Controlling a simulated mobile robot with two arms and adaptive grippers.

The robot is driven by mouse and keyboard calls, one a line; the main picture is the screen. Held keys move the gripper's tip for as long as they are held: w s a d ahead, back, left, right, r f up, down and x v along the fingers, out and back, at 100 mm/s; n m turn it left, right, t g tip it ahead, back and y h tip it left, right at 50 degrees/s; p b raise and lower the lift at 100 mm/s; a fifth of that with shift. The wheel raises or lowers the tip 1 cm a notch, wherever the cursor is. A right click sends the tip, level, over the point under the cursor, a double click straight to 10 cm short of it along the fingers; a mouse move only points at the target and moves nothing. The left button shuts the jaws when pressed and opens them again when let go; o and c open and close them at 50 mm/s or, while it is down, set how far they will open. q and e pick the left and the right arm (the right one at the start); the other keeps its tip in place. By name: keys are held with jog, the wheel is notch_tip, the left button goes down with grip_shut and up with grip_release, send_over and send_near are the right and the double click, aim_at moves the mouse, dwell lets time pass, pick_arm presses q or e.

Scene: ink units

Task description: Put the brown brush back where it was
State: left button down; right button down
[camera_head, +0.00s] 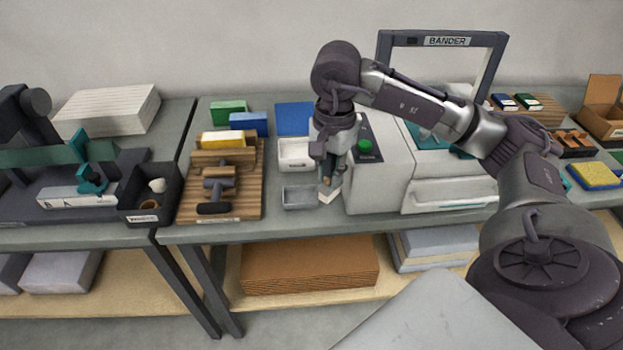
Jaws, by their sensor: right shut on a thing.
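My right gripper (328,183) is low over the table, just right of a small grey tray (299,198), pointing down. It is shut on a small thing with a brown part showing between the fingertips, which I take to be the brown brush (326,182). The fingers hide most of it. A pale patch shows just under the fingertips; I cannot tell whether the brush touches it. My left gripper is not in view.
A white tray (294,153) stands behind the grey tray. A ribbed wooden rack (248,205) with dark-handled tools is to the left. The white bander machine (378,185) stands close on the right. A black bin (153,193) is farther left.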

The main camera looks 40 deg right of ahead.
jog(key=w+f+p, duration=0.1)
jog(key=w+f, duration=0.4)
jog(key=w+f+p, duration=0.2)
jog(key=w+f, duration=0.3)
jog(key=shift+w+a+p, duration=0.1)
jog(key=shift+a+p, duration=0.1)
jog(key=shift+p, duration=0.1)
jog(key=shift+f+b, duration=0.2)
jog(key=shift+b, duration=0.1)
jog(key=c, duration=1.1)
grip_release()
jog(key=shift+o, duration=0.2)
jog(key=shift+r, duration=0.15)
